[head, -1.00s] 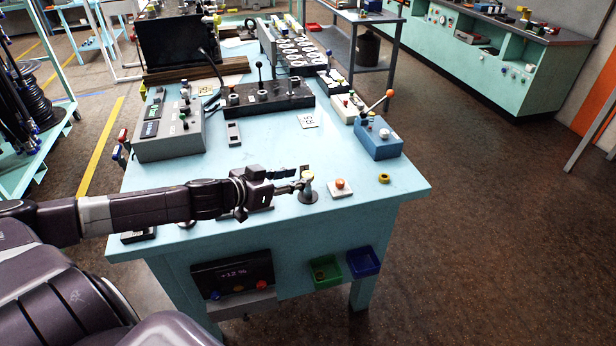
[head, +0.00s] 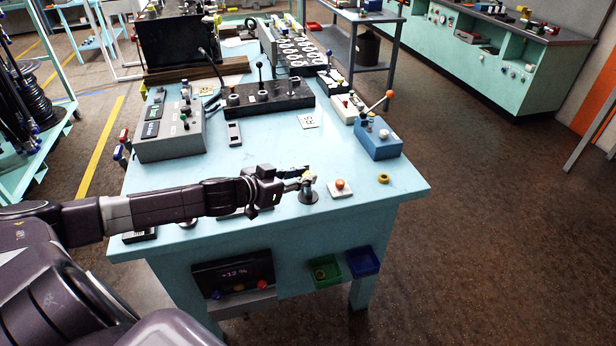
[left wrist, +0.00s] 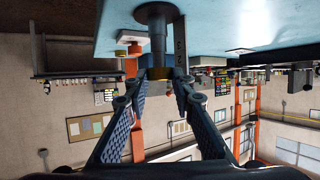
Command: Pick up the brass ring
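A dark post on a round base (head: 309,196) stands near the front edge of the light-blue bench. A brass-coloured ring or collar (left wrist: 160,73) is at the post's top, in the left wrist view, which shows the scene upside down. My left gripper (head: 303,177) reaches in from the left at the height of the post's top. Its fingers (left wrist: 160,84) are open, one on each side of the brass piece. I cannot tell whether they touch it. In the head view the fingers partly hide the post's top. My right gripper is in neither view.
A white plate with an orange button (head: 340,188) and a yellow ring-shaped piece (head: 384,178) lie right of the post. A blue box (head: 378,139) and a grey control box (head: 170,133) stand farther back. Green (head: 325,273) and blue (head: 363,262) bins hang at the front.

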